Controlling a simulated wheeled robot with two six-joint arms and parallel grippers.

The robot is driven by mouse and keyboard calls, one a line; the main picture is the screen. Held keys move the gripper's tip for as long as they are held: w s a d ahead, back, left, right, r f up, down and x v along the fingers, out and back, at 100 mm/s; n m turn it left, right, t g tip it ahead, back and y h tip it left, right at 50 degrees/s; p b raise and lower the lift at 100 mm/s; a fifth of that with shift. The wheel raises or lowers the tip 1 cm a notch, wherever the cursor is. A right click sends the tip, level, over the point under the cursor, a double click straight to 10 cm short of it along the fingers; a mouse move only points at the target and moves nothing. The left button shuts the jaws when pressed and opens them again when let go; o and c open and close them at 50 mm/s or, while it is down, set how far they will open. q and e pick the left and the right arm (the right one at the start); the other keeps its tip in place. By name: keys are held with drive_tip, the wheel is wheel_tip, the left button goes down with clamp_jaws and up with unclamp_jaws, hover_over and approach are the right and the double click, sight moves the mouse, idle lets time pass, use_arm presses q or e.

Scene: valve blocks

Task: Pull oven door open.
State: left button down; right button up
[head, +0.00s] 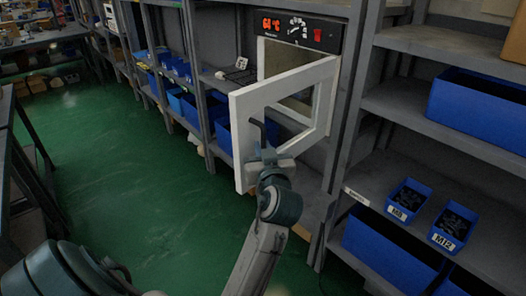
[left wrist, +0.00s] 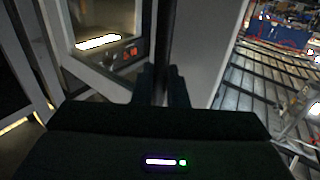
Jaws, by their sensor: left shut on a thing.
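The oven (head: 300,32) stands in the shelf rack, with a dark top panel showing red digits. Its white-framed door (head: 240,128) has a window and stands ajar, swung out from the body. A dark bar handle (head: 262,126) runs along the door's front. My left gripper (head: 264,156) is at the handle and shut on it. In the left wrist view the dark handle (left wrist: 164,45) runs up between the fingers (left wrist: 161,85), beside the pale door frame. My right gripper is not in view.
Grey shelves with blue bins (head: 478,106) stand right of the oven, including small labelled bins (head: 409,199). More shelves with blue bins (head: 184,102) run left behind the door. Green floor (head: 140,200) is clear at left; a dark table edge (head: 15,170) is at far left.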

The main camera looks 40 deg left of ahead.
use_arm(q)
drive_tip(key=shift+d+r, duration=0.1)
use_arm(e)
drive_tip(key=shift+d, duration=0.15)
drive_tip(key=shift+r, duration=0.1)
use_arm(q)
drive_tip(key=c, duration=1.5)
unclamp_jaws()
drive_tip(key=shift+w, duration=0.1)
drive_tip(key=shift+c, duration=0.2)
